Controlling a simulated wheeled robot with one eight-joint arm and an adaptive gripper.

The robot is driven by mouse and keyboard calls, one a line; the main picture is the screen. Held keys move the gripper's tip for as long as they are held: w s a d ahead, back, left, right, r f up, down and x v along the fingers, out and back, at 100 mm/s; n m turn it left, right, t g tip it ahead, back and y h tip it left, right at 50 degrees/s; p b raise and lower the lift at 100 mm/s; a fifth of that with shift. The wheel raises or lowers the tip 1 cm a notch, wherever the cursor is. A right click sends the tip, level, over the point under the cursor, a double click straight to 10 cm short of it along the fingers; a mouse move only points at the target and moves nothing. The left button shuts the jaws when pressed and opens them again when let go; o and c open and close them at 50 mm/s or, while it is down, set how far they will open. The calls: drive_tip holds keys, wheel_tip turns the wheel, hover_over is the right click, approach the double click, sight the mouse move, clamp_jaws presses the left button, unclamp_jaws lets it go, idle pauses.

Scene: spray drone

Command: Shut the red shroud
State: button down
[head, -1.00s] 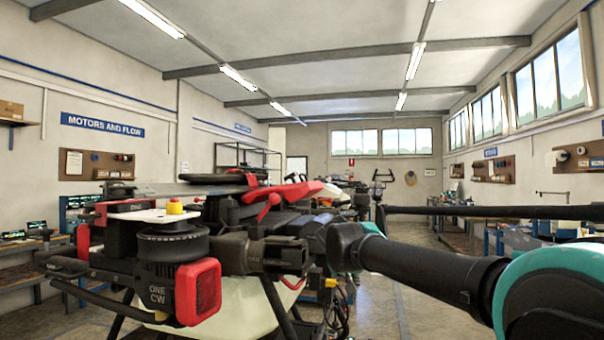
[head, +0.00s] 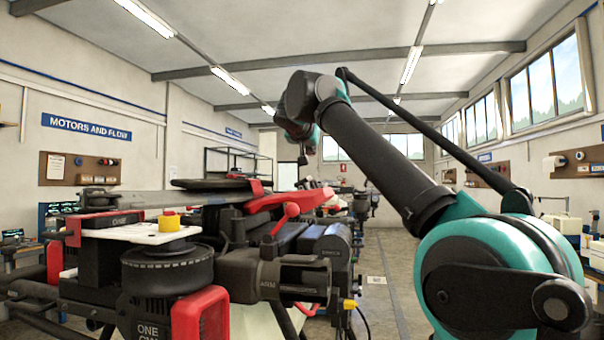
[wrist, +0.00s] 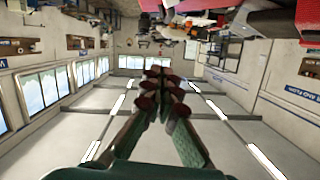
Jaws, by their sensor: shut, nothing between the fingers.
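The red shroud (head: 277,202) is on top of the drone (head: 180,264), left of centre in the head view. It looks raised at an angle, and a red ball-ended lever (head: 291,210) stands just in front of it. Part of a red surface, probably the shroud, shows at the top right of the wrist view (wrist: 268,22). My gripper (wrist: 158,78) is shut and empty, its fingers together in the middle of the wrist view. In the head view its end (head: 303,158) hangs above and to the right of the shroud, apparently apart from it.
A dark folded arm (head: 215,184) lies over the top. Benches line the walls. Open floor (head: 385,300) lies right of the drone.

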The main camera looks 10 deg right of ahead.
drive_tip(key=shift+w+a, duration=0.1)
drive_tip(key=shift+w, duration=0.6)
drive_tip(key=x, duration=0.9)
drive_tip(key=shift+w+f, duration=0.1)
wheel_tip(320, 180, down, 2)
drive_tip(key=shift+a+f, duration=0.1)
drive_tip(key=shift+f, duration=0.8)
drive_tip(key=d+f+m, duration=0.1)
drive_tip(key=f, duration=0.3)
drive_tip(key=f+m+y, duration=0.1)
drive_tip(key=f+m, duration=0.1)
drive_tip(key=f, duration=0.1)
drive_tip(key=s+d+f+m+t, duration=0.1)
drive_tip(key=f, duration=0.3)
drive_tip(key=shift+s+d+f, duration=0.1)
drive_tip(key=shift+d+f, duration=0.2)
drive_tip(key=shift+f, duration=0.05)
drive_tip(key=shift+d+r, duration=0.1)
